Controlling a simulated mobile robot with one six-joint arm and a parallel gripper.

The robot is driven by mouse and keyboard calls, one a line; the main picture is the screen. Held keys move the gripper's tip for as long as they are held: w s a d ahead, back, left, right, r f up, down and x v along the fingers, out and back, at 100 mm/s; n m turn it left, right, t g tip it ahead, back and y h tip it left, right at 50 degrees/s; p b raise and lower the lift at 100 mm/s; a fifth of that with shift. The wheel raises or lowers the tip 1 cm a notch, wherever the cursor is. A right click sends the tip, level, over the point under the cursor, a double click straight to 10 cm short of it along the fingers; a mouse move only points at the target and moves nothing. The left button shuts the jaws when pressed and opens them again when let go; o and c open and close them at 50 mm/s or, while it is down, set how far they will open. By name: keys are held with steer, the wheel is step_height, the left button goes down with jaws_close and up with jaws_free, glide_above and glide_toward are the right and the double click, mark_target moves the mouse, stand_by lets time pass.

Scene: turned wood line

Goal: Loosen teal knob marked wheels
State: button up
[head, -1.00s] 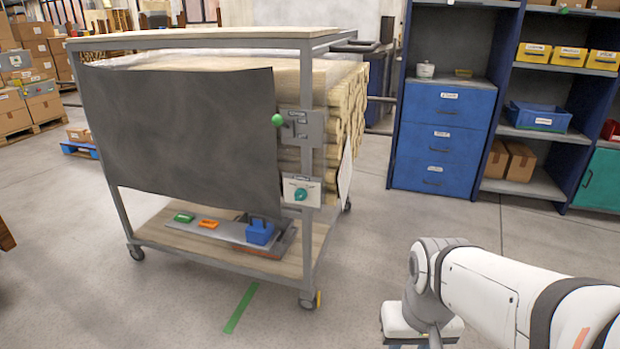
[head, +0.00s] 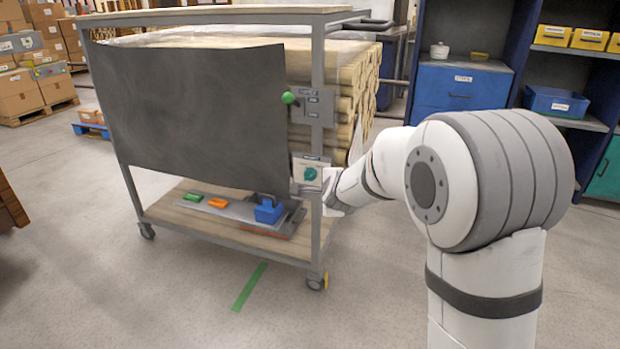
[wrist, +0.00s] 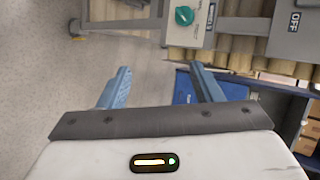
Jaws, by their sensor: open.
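The teal knob (head: 310,174) sits on a pale plate fixed to the right post of a wheeled cart. It also shows in the wrist view (wrist: 184,15), near the top edge, to the right of the gap between my fingers. My gripper (wrist: 158,80) is open and empty, its two blue fingers spread and pointing toward the cart. The knob is beyond the fingertips, not between them. In the head view my gripper is mostly hidden by my own arm, beside the knob plate.
A green ball-ended lever (head: 289,98) stands on a grey plate above the knob. A dark sheet (head: 190,110) covers the cart's front. The lower shelf (head: 165,208) holds a blue block and coloured pieces. Blue drawers (head: 462,88) stand behind; the floor in front is open.

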steer(key=w+a+f+m+t+h, duration=0.1)
steer(key=w+a+f+m+t, duration=0.15)
steer(key=w+m, duration=0.25)
steer(key=w+a+f+m+t+h, duration=0.1)
steer(key=w+a+m, duration=0.2)
steer(key=w+m, duration=0.15)
steer(key=m+t+h+b, duration=0.1)
steer(key=m+t+h, duration=0.3)
steer(key=m, duration=0.5)
glide_toward(308, 178)
steer(key=w+g, duration=0.1)
steer(key=shift+h, duration=0.4)
steer(key=x, duration=0.2)
steer(key=b+x, duration=0.1)
steer(key=x, duration=0.3)
steer(key=shift+w+r+b, duration=0.3)
steer(key=shift+b, duration=0.05)
steer(key=shift+w+d+r, duration=0.15)
steer(key=shift+w+d, duration=0.05)
steer(key=shift+w, duration=0.4)
steer(key=shift+c, duration=0.5)
steer(key=c, duration=0.9)
